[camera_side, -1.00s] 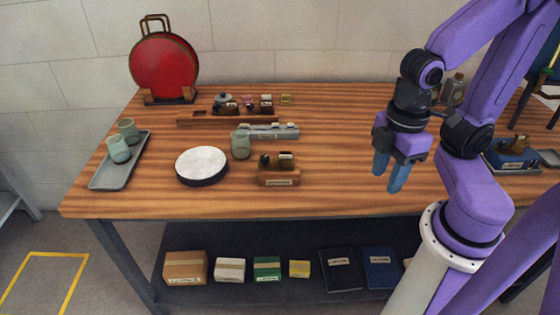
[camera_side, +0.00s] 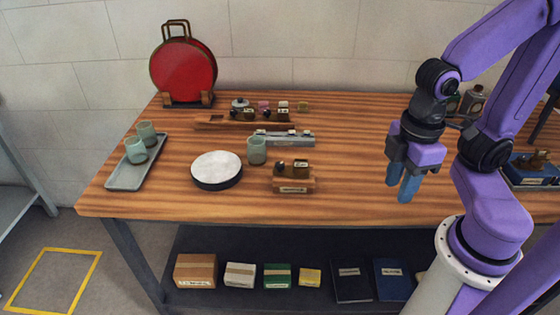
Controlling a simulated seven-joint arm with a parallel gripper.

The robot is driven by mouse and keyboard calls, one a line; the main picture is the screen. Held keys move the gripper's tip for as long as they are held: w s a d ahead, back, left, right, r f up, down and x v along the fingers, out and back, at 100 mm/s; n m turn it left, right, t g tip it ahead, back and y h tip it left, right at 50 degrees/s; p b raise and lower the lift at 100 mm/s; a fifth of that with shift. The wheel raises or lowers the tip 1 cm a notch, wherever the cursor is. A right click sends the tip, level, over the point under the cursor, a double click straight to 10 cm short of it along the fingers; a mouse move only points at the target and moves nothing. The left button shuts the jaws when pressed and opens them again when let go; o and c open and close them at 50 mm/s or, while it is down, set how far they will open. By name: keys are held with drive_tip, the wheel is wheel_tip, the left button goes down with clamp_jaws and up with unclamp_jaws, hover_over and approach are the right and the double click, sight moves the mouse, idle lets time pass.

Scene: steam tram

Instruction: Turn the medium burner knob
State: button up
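My gripper (camera_side: 400,190) hangs above the right part of the wooden table, with its two blue fingers pointing down. A narrow gap shows between the fingers and nothing is held. No burner knob can be told for sure at this size. A small wooden block with a dark knob-like part and a label (camera_side: 293,180) stands near the front middle, left of my gripper and apart from it. A grey bar with small labelled parts (camera_side: 284,140) lies behind it. A long wooden rack (camera_side: 212,123) with several small dark and labelled pieces lies further back.
A white-topped round disc (camera_side: 217,167) and a green cup (camera_side: 257,151) stand left of the block. A grey tray (camera_side: 124,178) holds two cups. A red round case (camera_side: 183,70) stands at the back left. The table (camera_side: 350,160) is clear between block and gripper.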

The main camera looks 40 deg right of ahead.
drive_tip(key=w+a+r+m, duration=0.2)
drive_tip(key=w+a+m, duration=0.2)
drive_tip(key=w+m, duration=0.5)
wheel_tip(320, 180, up, 3)
drive_tip(key=m, duration=1.9)
hover_over(280, 164)
wheel_tip(280, 164, down, 17)
drive_tip(key=shift+f, duration=0.1)
drive_tip(key=shift+n, duration=0.3)
clamp_jaws()
